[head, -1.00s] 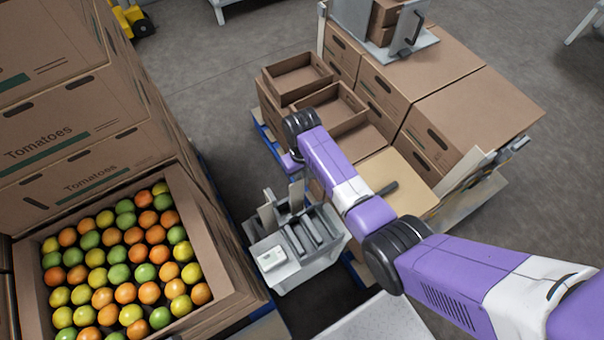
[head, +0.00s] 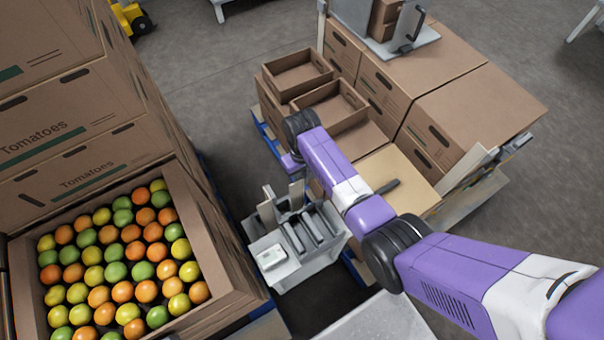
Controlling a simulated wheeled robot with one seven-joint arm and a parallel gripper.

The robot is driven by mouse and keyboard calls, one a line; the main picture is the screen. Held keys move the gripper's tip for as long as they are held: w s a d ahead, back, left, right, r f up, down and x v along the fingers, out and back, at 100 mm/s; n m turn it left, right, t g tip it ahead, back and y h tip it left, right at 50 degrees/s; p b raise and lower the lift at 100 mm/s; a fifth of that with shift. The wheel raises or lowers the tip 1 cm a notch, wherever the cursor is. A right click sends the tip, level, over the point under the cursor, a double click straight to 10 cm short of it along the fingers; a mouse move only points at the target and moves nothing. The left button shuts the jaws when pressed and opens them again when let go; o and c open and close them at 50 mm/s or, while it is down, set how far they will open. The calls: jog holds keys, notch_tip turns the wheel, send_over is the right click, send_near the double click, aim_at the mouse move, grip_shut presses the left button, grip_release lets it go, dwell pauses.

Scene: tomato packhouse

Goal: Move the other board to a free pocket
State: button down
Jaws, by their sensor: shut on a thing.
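A grey-white holder with dark slot-like pockets (head: 306,256) stands low in the middle of the head view. One pale upright board (head: 268,207) stands at the holder's left back. A second pale board (head: 297,191) is upright at the holder's back, right under my gripper (head: 294,172). My gripper is shut on this second board; its fingers are mostly hidden by my wrist and forearm. I cannot tell whether the held board's lower edge is inside a pocket or just above it. Several dark pockets toward the front right look empty.
Open empty cartons (head: 297,73) and closed boxes (head: 480,115) stand behind and right. A tan box top (head: 405,175) lies under my forearm. Grey floor is free at the back left.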

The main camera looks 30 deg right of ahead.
jog(key=shift+f+b, duration=0.75)
jog(key=shift+f, duration=0.4)
jog(key=c, duration=1.2)
grip_release()
jog(key=shift+c, duration=0.2)
notch_tip(320, 180, up, 8)
jog(key=p, duration=0.8)
